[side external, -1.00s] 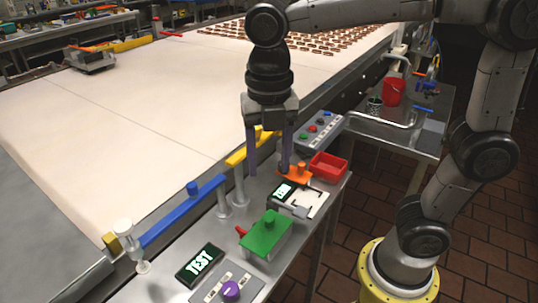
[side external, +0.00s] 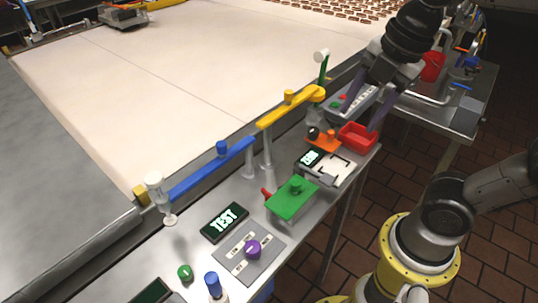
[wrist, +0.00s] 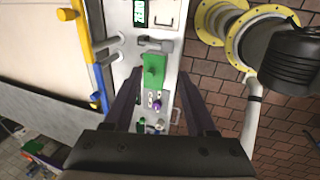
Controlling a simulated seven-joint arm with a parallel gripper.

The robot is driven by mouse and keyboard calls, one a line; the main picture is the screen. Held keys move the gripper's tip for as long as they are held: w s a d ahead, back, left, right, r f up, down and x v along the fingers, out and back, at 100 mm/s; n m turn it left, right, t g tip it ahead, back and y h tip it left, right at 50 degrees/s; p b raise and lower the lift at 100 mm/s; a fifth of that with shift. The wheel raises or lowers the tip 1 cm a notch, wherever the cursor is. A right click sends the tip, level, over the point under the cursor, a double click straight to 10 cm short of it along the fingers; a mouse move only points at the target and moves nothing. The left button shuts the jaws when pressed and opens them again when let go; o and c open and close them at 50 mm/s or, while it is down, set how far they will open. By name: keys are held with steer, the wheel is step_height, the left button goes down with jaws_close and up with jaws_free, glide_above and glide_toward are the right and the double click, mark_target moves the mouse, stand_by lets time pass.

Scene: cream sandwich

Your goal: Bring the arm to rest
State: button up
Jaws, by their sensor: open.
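My gripper (side external: 361,118) is open and empty. In the side external view it hangs tilted above the far end of the metal control bench (side external: 188,246), with its fingers spread in front of and above the red tray (side external: 358,136). I cannot tell its exact height there. In the wrist view my gripper (wrist: 158,73) looks down along the bench, and the green block (wrist: 154,68) shows between its two dark fingers. Nothing is between the fingers at their tips.
A blue bar (side external: 210,170) and a yellow bar (side external: 290,106) stand on posts along the wide pale conveyor (side external: 130,90). The green block (side external: 292,198), TEST display (side external: 224,222) and purple knob (side external: 252,249) sit on the bench. Open tiled floor (side external: 310,265) lies to the right.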

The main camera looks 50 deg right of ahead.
steer(key=s+d+f+m+t, duration=0.2)
steer(key=f+m, duration=0.3)
steer(key=m, duration=1.2)
steer(key=shift+s+m, duration=0.4)
steer(key=shift+s, duration=0.2)
